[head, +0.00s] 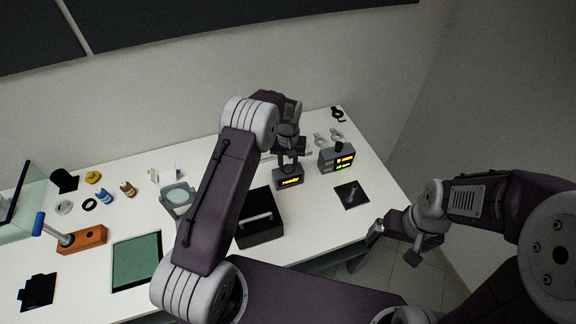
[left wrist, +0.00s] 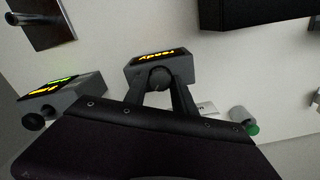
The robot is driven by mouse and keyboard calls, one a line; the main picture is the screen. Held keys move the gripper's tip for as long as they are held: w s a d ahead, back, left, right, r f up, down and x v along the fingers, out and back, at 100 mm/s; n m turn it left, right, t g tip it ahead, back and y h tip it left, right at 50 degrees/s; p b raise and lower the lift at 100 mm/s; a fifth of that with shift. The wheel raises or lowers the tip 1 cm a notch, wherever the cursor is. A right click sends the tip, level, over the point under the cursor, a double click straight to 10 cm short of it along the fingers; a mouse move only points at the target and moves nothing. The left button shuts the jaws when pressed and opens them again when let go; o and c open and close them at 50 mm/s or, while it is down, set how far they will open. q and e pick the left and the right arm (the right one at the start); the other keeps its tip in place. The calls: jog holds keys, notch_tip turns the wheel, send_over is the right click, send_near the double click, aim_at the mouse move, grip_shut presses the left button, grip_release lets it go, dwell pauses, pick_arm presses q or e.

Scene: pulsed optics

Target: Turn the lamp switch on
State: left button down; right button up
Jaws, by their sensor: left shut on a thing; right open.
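A small dark grey box (head: 290,181) with a lit yellow display reading "ready" stands on the table below my left gripper (head: 289,163). My left gripper's two fingers (left wrist: 160,88) are shut on this knob, one on each side. No label marks the box as the lamp switch, and the knob's setting cannot be read. My right gripper (head: 394,242) is open and empty, off the table's right edge.
A second box (head: 337,159) with yellow and green readouts and a knob stands just right of the held one. A black box with a handle (head: 260,220) is in front. A dark plate with a post (head: 351,194) lies near the right edge. Optics parts and an orange block (head: 83,241) are left.

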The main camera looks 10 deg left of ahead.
aim_at(288, 167)
pick_arm(q)
jog(key=shift+w+r+m, duration=0.15)
jog(key=shift+m, duration=1.75)
jog(key=c, duration=1)
grip_release()
jog(key=shift+c, duration=0.2)
jog(key=shift+r+b, duration=0.4)
notch_tip(288, 167, up, 8)
jog(key=b, duration=0.1)
